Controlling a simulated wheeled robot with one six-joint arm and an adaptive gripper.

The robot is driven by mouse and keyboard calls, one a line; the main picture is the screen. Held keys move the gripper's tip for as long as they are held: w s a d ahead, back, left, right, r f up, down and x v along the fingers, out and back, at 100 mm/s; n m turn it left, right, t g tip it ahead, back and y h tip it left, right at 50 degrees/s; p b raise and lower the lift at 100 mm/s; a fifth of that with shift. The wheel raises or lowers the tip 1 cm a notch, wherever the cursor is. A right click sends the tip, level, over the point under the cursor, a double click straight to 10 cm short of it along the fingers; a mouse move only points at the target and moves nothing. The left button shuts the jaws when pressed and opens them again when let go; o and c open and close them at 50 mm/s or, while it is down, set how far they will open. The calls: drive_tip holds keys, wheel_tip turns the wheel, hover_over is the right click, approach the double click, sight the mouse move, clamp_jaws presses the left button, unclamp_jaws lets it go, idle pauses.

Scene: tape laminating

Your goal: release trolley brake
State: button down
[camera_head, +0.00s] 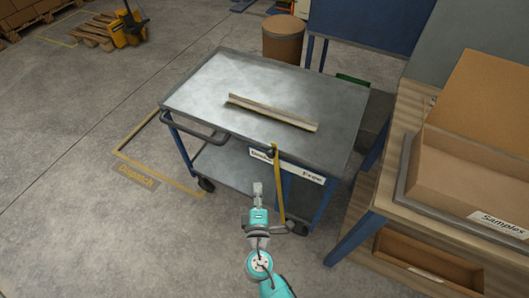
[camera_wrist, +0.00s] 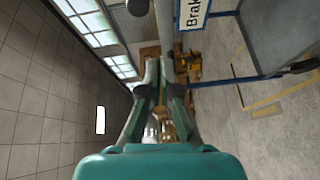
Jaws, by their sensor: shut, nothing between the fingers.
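The trolley (camera_head: 190,88) has a grey metal top and blue legs. A white label (camera_head: 312,174) on its near side carries the words "Brake" at the left and "Free" at the right. A yellow lever (camera_head: 279,190) stands nearly upright in front of it, with a dark knob (camera_head: 270,152) near its upper end, closer to the "Brake" end. My gripper (camera_head: 258,187) is shut and empty, below the label and left of the lever. In the wrist view, my gripper's fingers (camera_wrist: 166,72) point toward the label (camera_wrist: 193,12), which appears turned sideways; a dark round shape (camera_wrist: 138,7) is at the top edge.
A long pale bar (camera_head: 270,112) lies on the trolley top. A wooden bench (camera_head: 395,150) with a cardboard box labelled "Samples" (camera_head: 475,175) stands close at right. A brown drum (camera_head: 284,40) is behind the trolley. The floor left of it is open, with a yellow "Dispatch" marking (camera_head: 137,176).

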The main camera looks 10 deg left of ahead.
drive_tip(key=shift+n+t, duration=0.3)
drive_tip(key=w+a+r, duration=0.2)
drive_tip(key=shift+w+a, duration=0.1)
drive_tip(key=shift+a, duration=0.2)
drive_tip(key=shift+w, duration=0.1)
drive_tip(key=w+d, duration=0.2)
drive_tip(key=w, duration=0.7)
drive_tip(key=shift+d, duration=0.3)
